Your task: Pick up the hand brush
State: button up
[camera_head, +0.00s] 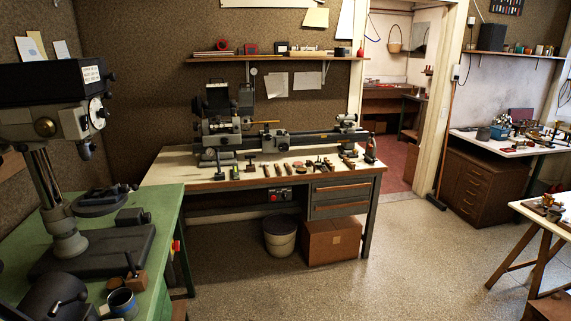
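I cannot pick out the hand brush with certainty. Several small hand tools (285,172), some with wooden handles, lie along the front of the lathe bench (205,184) in the middle of the view. They are too small to tell whether one of them is the brush. My gripper is not in view.
A drill press (62,205) stands on a green table (167,212) at the left. A trestle table (535,212) stands at the right. The speckled floor (405,265) between is clear.

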aim_at(309, 163)
jog(key=i+u, duration=0.3)
jog(key=i, duration=1.8)
jog(key=i+j+z, duration=0.1)
jog(key=i+z, duration=0.15)
jog(key=i, duration=0.35)
jog(key=i+j+z, duration=0.3)
jog(key=i, duration=0.3)
jog(key=i+j+z, duration=0.25)
jog(key=i, duration=0.35)
jog(key=i+j+z, duration=0.25)
jog(key=i+j, duration=0.3)
